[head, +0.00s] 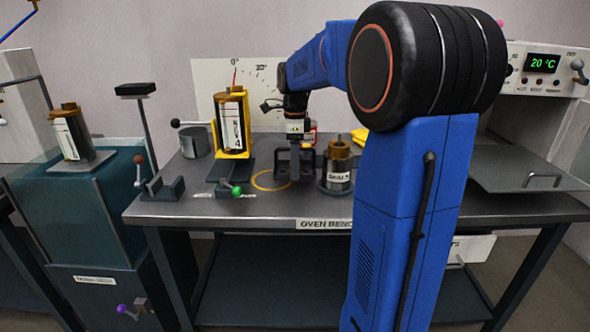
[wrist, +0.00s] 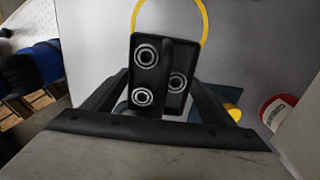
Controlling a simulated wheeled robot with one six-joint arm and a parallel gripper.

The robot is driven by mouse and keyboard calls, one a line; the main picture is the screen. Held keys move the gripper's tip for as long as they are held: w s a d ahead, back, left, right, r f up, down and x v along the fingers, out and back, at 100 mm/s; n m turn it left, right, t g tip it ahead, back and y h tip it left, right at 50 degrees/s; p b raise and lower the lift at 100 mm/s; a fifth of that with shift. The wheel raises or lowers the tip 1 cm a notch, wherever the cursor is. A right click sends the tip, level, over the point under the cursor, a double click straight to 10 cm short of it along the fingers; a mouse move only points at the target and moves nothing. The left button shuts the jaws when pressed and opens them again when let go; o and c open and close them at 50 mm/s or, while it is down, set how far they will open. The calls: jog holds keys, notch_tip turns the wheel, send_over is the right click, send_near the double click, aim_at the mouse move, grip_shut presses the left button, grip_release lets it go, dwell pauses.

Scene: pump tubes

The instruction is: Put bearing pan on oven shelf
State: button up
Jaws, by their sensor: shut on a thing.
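The bearing pan (wrist: 149,106) is a small black rectangular tray with three ringed bearings in it and a dark upright ridge along its middle. My gripper (head: 294,165) is over the bench; the wrist view shows its fingers around the pan (wrist: 160,85), shut on it. In the head view the pan is hard to make out behind the fingers, and I cannot tell whether it touches the bench. The oven (head: 545,68) at the right shows 20 °C.
The oven bench (head: 175,210) has a yellow ring mark (head: 270,187) beside my gripper. A brass-topped cylinder (head: 339,165) stands close right of it. A yellow-framed black cylinder (head: 232,125) and a grey pot (head: 196,141) stand left. My arm hides part of the bench's right side.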

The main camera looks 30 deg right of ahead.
jog(key=shift+f, duration=1.25)
jog(key=shift+f, duration=0.1)
jog(key=o, duration=1.3)
